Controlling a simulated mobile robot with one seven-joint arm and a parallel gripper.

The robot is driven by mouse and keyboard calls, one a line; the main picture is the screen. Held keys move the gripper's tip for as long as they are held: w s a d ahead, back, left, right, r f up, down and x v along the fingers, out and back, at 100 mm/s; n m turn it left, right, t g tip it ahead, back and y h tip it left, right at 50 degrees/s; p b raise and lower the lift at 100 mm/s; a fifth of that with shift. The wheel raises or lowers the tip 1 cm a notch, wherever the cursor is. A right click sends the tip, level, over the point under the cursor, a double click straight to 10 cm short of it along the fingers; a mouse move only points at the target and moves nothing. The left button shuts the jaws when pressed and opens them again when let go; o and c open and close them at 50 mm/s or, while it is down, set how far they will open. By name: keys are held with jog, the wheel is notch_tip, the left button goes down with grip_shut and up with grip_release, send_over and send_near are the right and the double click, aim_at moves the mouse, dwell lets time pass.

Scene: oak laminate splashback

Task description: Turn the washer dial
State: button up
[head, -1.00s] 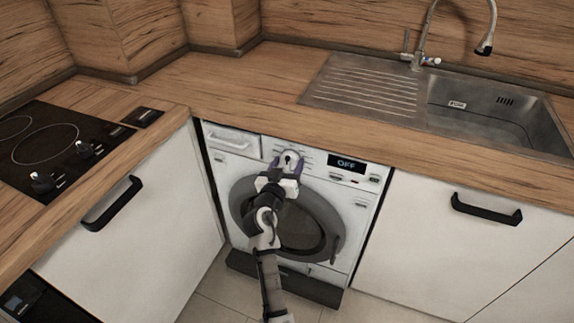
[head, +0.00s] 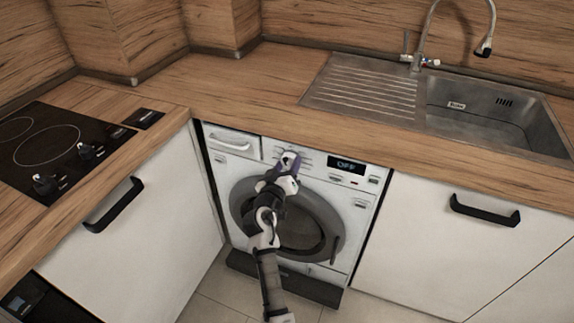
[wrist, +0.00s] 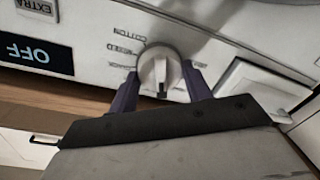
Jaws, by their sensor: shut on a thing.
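The washer (head: 215,165) is a white front-loader under the counter, with a dark round door. Its dial (wrist: 160,68) is a round light knob with a raised grip bar, among printed labels such as "COTTON" and "MIXED" in the wrist view. My gripper (wrist: 158,84) has its two purple fingers on either side of the dial, shut on it. In the head view my gripper (head: 287,163) is at the control panel and hides most of the dial. The washer display (head: 346,164) reads "OFF"; it also shows upside down in the wrist view (wrist: 36,54).
The wooden counter (head: 240,85) overhangs just above the panel. The detergent drawer (head: 233,142) is left of the dial. White cabinets with black handles flank the washer; a hob (head: 50,150) and a steel sink (head: 480,115) are set into the counter.

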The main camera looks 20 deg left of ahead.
jog(key=n+p, duration=0.1)
jog(key=n, duration=0.3)
jog(key=shift+n, duration=0.3)
jog(key=shift+a, duration=0.1)
dwell(0.4)
jog(key=o, duration=1)
jog(key=s+b, duration=0.1)
jog(key=s, duration=0.3)
jog(key=s+b, duration=0.1)
jog(key=s, duration=0.9)
jog(key=shift+r+b, duration=0.35)
jog(key=shift+b, duration=0.05)
